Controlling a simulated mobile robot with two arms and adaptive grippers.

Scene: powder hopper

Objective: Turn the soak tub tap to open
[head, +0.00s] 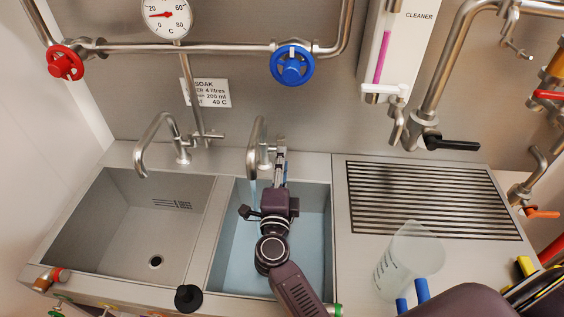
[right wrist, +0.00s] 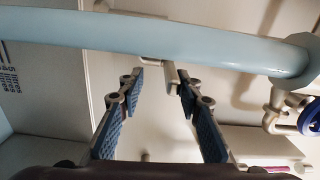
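The soak tub appears to be the right basin (head: 318,215), with pale blue water inside. Its tap (head: 257,140) is a curved metal spout at the basin's back edge; a pale blue stream runs from it. The stream also crosses the top of the right wrist view (right wrist: 150,38). My right gripper (head: 280,160) reaches up over the basin to the tap's handle side. In the right wrist view its two blue-padded fingers (right wrist: 160,90) are apart, with a pale metal piece, seemingly the handle, beyond the tips. Contact cannot be told. My left gripper is not in view.
An empty left basin (head: 75,230) has its own tap (head: 158,140). Red (head: 65,63) and blue (head: 292,65) handwheels sit on the wall pipe. A clear jug (head: 408,262) stands by the slatted drainer (head: 430,200). A black knob (head: 188,298) is at the front edge.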

